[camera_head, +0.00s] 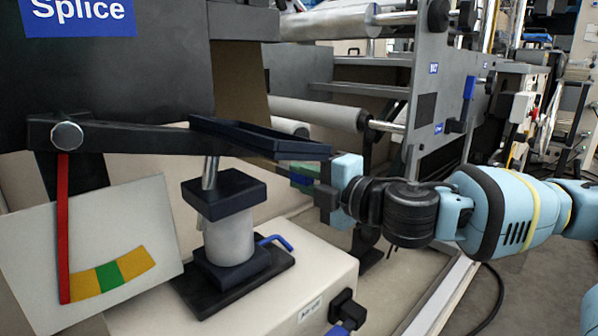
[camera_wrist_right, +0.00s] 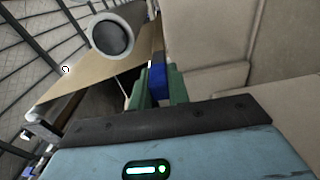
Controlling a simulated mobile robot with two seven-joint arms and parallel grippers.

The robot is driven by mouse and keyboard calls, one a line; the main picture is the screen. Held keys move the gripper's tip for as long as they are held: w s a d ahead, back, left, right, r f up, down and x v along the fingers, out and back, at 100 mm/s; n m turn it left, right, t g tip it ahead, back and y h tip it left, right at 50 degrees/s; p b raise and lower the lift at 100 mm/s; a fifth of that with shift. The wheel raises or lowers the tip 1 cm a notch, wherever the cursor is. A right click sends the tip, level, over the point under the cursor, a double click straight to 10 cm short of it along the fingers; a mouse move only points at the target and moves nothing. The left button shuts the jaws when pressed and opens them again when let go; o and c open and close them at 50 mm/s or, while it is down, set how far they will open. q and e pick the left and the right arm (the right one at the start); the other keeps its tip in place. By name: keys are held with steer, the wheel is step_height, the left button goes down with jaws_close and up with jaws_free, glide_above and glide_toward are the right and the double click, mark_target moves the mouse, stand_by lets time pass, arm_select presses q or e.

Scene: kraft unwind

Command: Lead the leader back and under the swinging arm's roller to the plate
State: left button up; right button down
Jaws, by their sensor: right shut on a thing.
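Brown kraft paper (camera_head: 239,85) hangs behind the dark machine panel in the head view. In the right wrist view a brown sheet (camera_wrist_right: 88,78) slopes beside a pale roller (camera_wrist_right: 118,28). My right gripper (camera_head: 304,177) is beyond the end of the dark swinging arm (camera_head: 135,139). Its green fingers (camera_wrist_right: 157,85) are shut on a small blue piece (camera_wrist_right: 157,78), with a narrow brown strip above it. Whether this piece joins the sheet is unclear. The swinging arm's roller cannot be made out clearly. Which surface is the plate cannot be told. My left gripper is out of view.
A grey cylinder on a dark block (camera_head: 228,236) stands on the white cabinet (camera_head: 285,290) below the arm. A red pointer (camera_head: 63,225) hangs before a coloured scale (camera_head: 112,276). A pale roller (camera_head: 318,112) lies behind. A blue bent handle (camera_head: 277,242) juts out nearby.

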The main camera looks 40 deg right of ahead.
steer(key=shift+d+f, duration=0.15)
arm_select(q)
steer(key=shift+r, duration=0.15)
